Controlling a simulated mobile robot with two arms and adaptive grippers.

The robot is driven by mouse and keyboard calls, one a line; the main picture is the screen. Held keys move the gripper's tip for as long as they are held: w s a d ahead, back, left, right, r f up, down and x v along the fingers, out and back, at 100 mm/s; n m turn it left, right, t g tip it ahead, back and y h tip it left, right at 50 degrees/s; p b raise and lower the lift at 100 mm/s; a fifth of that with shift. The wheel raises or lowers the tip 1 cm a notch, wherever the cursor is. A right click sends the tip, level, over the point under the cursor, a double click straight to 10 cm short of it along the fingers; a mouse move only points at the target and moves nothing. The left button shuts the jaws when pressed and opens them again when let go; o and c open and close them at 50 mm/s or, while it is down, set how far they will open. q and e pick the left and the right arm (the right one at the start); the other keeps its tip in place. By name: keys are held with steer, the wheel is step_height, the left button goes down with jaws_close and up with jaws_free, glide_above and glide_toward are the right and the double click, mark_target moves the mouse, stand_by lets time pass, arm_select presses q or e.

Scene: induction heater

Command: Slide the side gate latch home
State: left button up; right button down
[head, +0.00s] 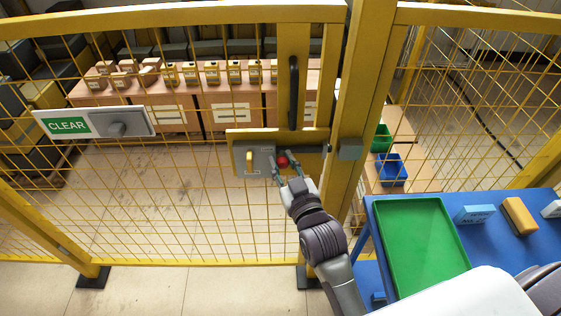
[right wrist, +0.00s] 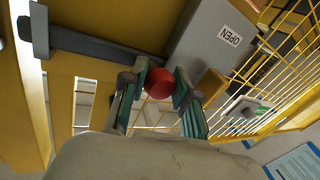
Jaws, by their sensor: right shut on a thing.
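The side gate latch is a dark sliding bolt (head: 309,149) on a yellow plate, with a red knob (head: 282,162). My right gripper (head: 281,167) is shut on the red knob. In the right wrist view the red knob (right wrist: 160,83) sits between the two fingertips. My left gripper is not in view.
A black handle (head: 293,93) stands above the latch. A CLEAR sign (head: 68,125) hangs at left. A blue table (head: 480,240) with a green tray (head: 420,245) is at right.

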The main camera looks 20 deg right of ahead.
mark_target(302, 151)
steer(key=d, duration=0.2)
steer(key=s+d+p, duration=0.1)
steer(key=d, duration=0.1)
steer(key=d+p, duration=0.1)
steer(key=shift+s+d, duration=0.3)
steer(key=shift+d, duration=0.1)
steer(key=shift+a, duration=0.15)
steer(key=c, duration=0.8)
jaws_free()
steer(key=shift+d, duration=0.25)
steer(key=shift+c, duration=0.2)
steer(key=shift+a, duration=0.1)
steer(key=shift+s, duration=0.25)
steer(key=s, duration=1.1)
steer(key=shift+s+d, duration=0.3)
